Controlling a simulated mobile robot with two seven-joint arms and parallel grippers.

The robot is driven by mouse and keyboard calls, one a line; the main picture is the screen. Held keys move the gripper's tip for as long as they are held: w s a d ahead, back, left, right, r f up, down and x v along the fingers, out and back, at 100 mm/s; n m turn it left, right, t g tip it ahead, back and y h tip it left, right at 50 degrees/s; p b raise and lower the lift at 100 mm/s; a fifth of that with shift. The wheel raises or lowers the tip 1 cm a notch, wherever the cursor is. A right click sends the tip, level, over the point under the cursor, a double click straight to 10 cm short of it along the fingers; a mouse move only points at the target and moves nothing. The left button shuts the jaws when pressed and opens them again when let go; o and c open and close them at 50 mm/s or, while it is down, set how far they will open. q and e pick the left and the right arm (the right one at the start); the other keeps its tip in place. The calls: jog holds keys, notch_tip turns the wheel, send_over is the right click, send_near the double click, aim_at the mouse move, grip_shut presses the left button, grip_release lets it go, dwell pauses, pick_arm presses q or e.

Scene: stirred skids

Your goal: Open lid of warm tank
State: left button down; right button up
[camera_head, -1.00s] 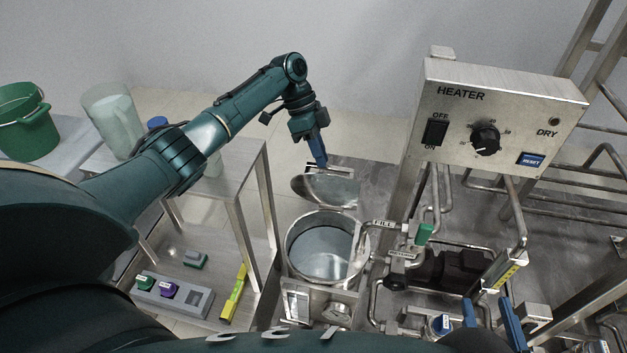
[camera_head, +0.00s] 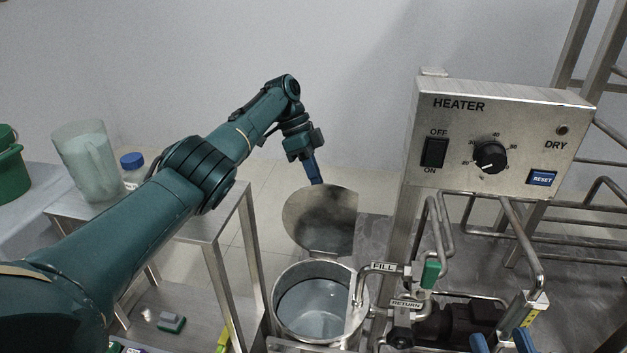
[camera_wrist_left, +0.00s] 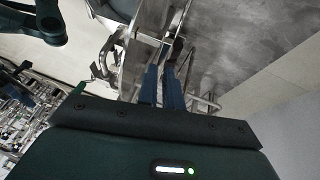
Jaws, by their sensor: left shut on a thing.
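The warm tank (camera_head: 276,318) is a round steel vessel at the lower middle of the head view, its mouth open and pale liquid inside. Its round steel lid (camera_head: 322,222) stands raised behind the mouth, steeply tilted. My left gripper (camera_head: 317,180) is at the lid's upper edge, shut on the lid's handle. The wrist view shows its blue fingers (camera_wrist_left: 164,80) close together at a metal part; the exact contact is partly hidden. My right gripper (camera_head: 500,342) shows only as two blue fingers, spread apart, at the bottom edge right of the tank.
The heater box (camera_head: 500,135) with switch and dial stands right of the lid. Fill and return pipes (camera_head: 382,268) crowd the tank's right side. A steel table (camera_head: 222,215) with a jug (camera_head: 88,160) and blue-capped bottle (camera_head: 132,165) stands left. A green bucket (camera_head: 8,160) is far left.

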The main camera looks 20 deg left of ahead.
aim_at(314, 188)
pick_arm(q)
jog(key=shift+s+d+f+g, duration=0.15)
jog(key=shift+s+f, duration=0.1)
jog(key=shift+f, duration=0.5)
jog(key=shift+s+f+g, duration=0.15)
jog(key=shift+s+f, duration=0.05)
jog(key=shift+f, duration=0.55)
jog(key=c, duration=1.5)
grip_release()
jog(key=shift+r, duration=0.3)
notch_tip(314, 188, up, 12)
jog(key=p, duration=0.5)
jog(key=shift+w+p, duration=0.35)
jog(key=shift+w, duration=0.05)
pick_arm(e)
jog(key=shift+w+d+f+n+g+h, duration=0.1)
jog(key=shift+d+f+n+g+h, duration=0.3)
jog(key=shift+h, duration=0.2)
pick_arm(q)
jog(key=shift+r, duration=0.1)
pick_arm(e)
jog(key=shift+a+r, duration=0.1)
jog(key=shift+r, duration=0.1)
